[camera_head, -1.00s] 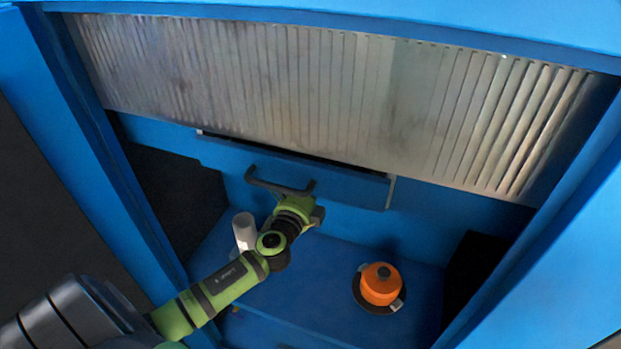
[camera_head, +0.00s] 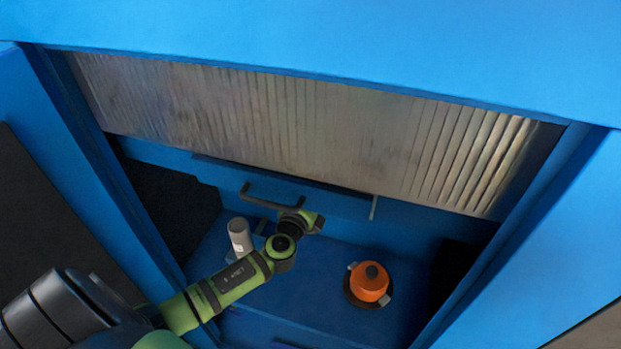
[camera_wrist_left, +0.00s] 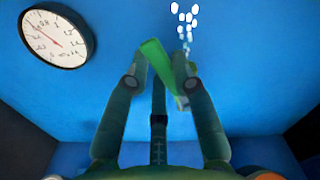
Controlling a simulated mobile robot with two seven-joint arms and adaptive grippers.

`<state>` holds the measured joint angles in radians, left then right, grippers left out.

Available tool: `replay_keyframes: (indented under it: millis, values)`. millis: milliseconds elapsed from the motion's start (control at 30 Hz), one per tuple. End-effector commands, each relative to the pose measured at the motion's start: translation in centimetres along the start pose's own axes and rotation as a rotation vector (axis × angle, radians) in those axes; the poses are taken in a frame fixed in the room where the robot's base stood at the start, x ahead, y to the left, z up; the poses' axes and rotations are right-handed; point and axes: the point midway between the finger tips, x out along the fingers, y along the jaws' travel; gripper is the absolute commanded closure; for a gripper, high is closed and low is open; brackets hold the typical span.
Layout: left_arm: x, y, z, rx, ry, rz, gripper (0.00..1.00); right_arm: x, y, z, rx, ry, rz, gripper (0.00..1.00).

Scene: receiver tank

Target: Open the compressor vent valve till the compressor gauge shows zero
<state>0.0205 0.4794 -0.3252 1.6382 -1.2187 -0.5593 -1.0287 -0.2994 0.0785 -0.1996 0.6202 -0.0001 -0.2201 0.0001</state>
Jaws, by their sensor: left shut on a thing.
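In the left wrist view, my left gripper (camera_wrist_left: 162,68) is shut on a green lever (camera_wrist_left: 157,59), which slants between its fingers. I take the lever to be the compressor vent valve's handle; the valve body is hidden. White puffs (camera_wrist_left: 183,18) rise beyond the fingertips. A round white gauge (camera_wrist_left: 57,38) with a black rim is at the upper left. Its needle appears to slant to the upper left, but the figures are too small to read. In the head view my left arm reaches into the blue bay and its fingertips are hidden. My right gripper is out of view.
An orange domed fitting (camera_head: 369,279) on a dark base stands on the blue shelf, right of my arm. A white cylinder (camera_head: 239,236) stands left of it. A dark bar handle (camera_head: 268,200) is just beyond the wrist. Blue posts and a ribbed shutter (camera_head: 290,125) frame the bay.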

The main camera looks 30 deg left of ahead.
Motion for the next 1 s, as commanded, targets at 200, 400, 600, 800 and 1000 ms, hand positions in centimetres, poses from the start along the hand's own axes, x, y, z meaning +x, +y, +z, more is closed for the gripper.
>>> replay_keyframes:
  millis: [200,400,600,800,1000]
  values:
    - [0.04,-0.2,0.11,0.025,-0.003,0.0,1.0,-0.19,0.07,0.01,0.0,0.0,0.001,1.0]
    - [0.04,-0.19,0.09,0.024,-0.003,0.0,1.0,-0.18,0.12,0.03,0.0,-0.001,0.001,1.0]
    - [0.04,-0.18,0.09,0.022,-0.003,0.0,0.5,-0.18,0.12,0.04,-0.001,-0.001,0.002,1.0]
    - [0.02,-0.17,0.05,0.022,-0.002,0.0,0.5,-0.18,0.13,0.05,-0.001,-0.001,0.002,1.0]
    - [-0.44,-0.13,-0.04,0.022,0.0,0.0,0.5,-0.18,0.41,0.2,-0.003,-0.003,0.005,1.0]
